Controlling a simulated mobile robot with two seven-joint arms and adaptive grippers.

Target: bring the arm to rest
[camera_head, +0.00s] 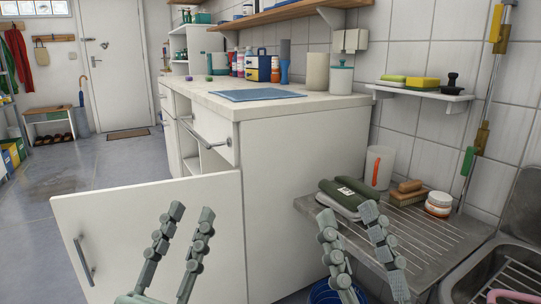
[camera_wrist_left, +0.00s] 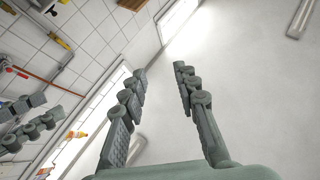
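My left gripper (camera_head: 191,212) is raised in front of the white cabinet's open door in the head view. Its two grey-green fingers point up and stand apart with nothing between them. In the left wrist view the same gripper (camera_wrist_left: 159,70) is open and empty against the pale ceiling. My right gripper (camera_head: 347,214) is also raised with fingers apart and empty. It overlaps the metal draining board in the head view; whether it touches anything there I cannot tell. Grey fingers of the right gripper (camera_wrist_left: 28,118) show at the left of the wrist view.
The cabinet door (camera_head: 150,235) hangs open toward me, and a drawer (camera_head: 208,132) above is pulled out. A blue cloth (camera_head: 257,95) lies on the counter. A dark green object (camera_head: 343,196) lies on the draining board (camera_head: 420,238), left of the sink. Open floor (camera_head: 100,172) lies at left.

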